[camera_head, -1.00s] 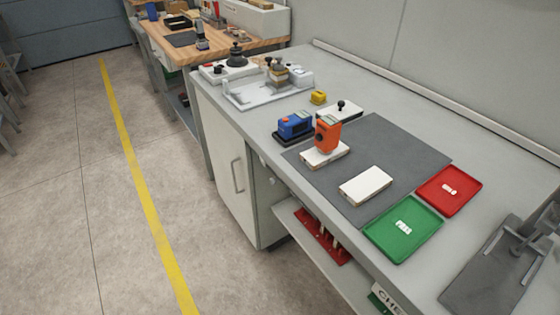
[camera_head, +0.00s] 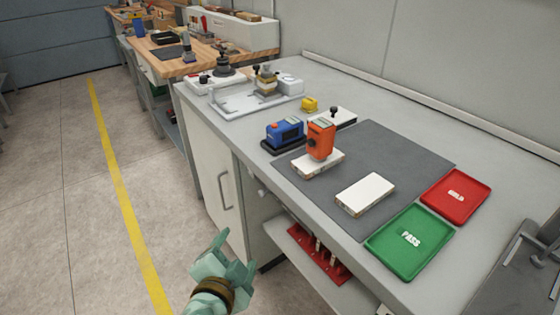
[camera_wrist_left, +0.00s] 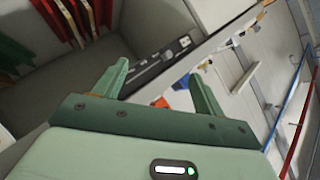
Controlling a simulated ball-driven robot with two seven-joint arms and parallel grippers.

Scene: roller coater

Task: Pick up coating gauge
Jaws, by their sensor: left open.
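An orange handheld device (camera_head: 321,139), which looks like the coating gauge, stands upright on a white block (camera_head: 318,164) on the grey mat. A blue device (camera_head: 285,132) sits on a dark base just left of it. My left gripper (camera_head: 236,254) is open and empty, low in front of the bench, left of the shelf and well below the gauge. In the left wrist view its two fingers (camera_wrist_left: 158,70) are apart with nothing held. Small orange and blue patches show near the right finger there, too small to identify surely. My right gripper is not in view.
The bench edge and cabinet (camera_head: 215,180) stand beside my left gripper. A second white block (camera_head: 366,194) lies on the grey mat (camera_head: 410,160). Red racks (camera_head: 319,254) fill the lower shelf. The floor left is clear.

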